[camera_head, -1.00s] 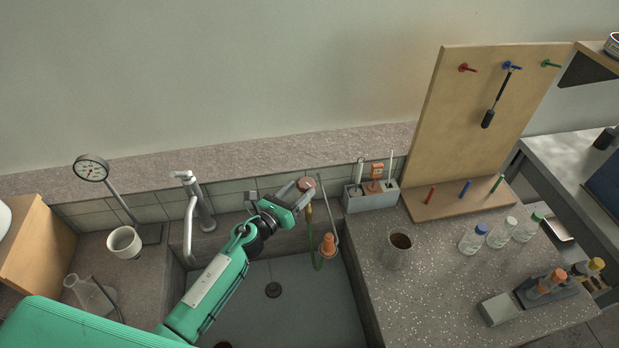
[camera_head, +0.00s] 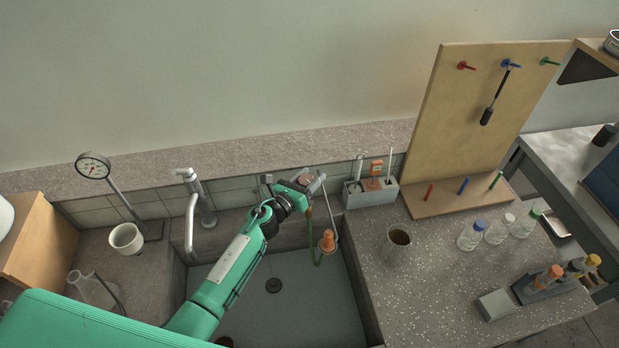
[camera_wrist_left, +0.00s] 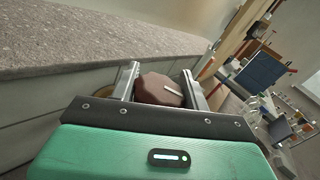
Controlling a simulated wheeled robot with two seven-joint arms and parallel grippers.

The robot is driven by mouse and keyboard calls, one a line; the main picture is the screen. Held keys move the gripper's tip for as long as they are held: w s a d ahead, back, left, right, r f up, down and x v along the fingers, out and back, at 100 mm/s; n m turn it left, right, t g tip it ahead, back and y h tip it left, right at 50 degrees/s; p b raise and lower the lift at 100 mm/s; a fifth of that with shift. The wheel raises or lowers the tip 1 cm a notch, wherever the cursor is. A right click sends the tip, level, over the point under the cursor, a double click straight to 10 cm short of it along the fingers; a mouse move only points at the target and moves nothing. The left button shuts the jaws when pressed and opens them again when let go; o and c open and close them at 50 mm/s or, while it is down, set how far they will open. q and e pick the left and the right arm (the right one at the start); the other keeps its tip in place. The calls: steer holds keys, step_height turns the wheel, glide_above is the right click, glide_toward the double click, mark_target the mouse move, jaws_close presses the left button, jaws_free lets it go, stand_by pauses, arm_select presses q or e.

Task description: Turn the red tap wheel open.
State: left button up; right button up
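The red tap wheel (camera_head: 306,179) is at the back right of the sink, mostly covered by my left gripper (camera_head: 309,182) in the head view. In the left wrist view the wheel (camera_wrist_left: 158,90) is dark red with a pale bar marked on its top. It sits between the two fingers of my left gripper (camera_wrist_left: 160,84), which appear to touch it on both sides. The tap's body below is hidden by the gripper. My right gripper is not in view.
The sink basin (camera_head: 300,290) is mostly clear.

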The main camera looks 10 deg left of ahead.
arm_select(q)
steer(key=n+y+b, duration=0.1)
steer(key=n+y, duration=0.1)
steer(key=n+t+y+b, duration=0.1)
steer(key=y+b, duration=0.1)
steer(key=y, duration=0.1)
steer(key=shift+a+f+n+t, duration=0.2)
steer(key=shift+n+t, duration=0.1)
steer(key=shift+n, duration=0.1)
steer(key=shift+a+r+n+y+b, duration=0.15)
steer(key=shift+n+y+b, duration=0.95)
steer(key=shift+y, duration=1.1)
steer(key=shift+a, duration=0.1)
steer(key=o, duration=0.7)
